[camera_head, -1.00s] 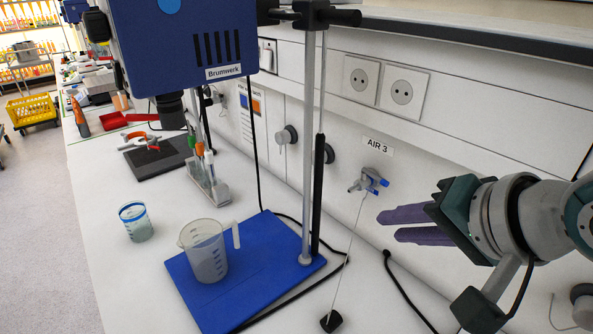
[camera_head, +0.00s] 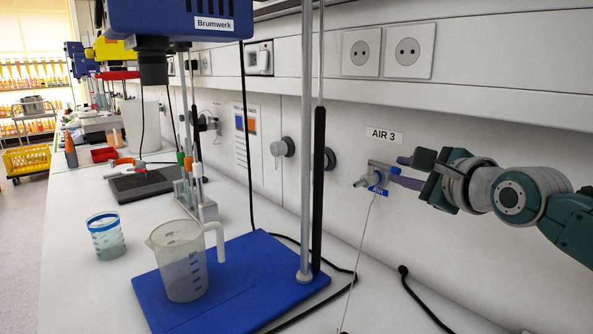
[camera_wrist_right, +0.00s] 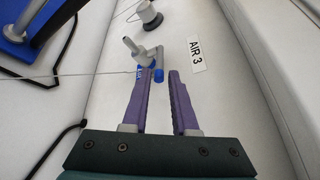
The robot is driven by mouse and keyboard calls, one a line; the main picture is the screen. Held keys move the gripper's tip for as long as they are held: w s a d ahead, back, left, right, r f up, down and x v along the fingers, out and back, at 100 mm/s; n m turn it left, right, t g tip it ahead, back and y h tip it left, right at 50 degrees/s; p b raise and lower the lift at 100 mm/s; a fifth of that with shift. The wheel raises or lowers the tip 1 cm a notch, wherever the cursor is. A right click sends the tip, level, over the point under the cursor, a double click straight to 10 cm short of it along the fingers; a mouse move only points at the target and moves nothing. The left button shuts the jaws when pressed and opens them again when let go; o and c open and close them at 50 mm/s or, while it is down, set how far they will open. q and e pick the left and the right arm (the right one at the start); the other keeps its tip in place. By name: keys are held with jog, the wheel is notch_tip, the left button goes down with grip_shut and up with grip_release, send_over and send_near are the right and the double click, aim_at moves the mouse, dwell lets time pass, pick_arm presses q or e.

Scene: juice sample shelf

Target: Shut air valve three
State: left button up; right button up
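Air valve three (camera_head: 378,174) is a small grey wall tap with blue parts, under the label "AIR 3" (camera_head: 384,135). A thin line hangs down from it. My right gripper (camera_head: 400,172) reaches in from the right, its purple fingers close to the valve's right side. My left gripper is not in view.
A stirrer stand with a blue base (camera_head: 250,275) and upright rod (camera_head: 306,150) stands left of the valve. A beaker jug (camera_head: 180,262) sits on the base. Black cables cross the bench below the valve. Wall sockets (camera_head: 385,51) are above.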

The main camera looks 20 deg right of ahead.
aim_at(394, 170)
jog(key=b+x, duration=0.1)
jog(key=x, duration=0.3)
jog(key=shift+s+f+b, duration=0.1)
jog(key=shift+b, duration=0.2)
jog(key=shift+w, duration=0.65)
grip_shut()
dwell(0.7)
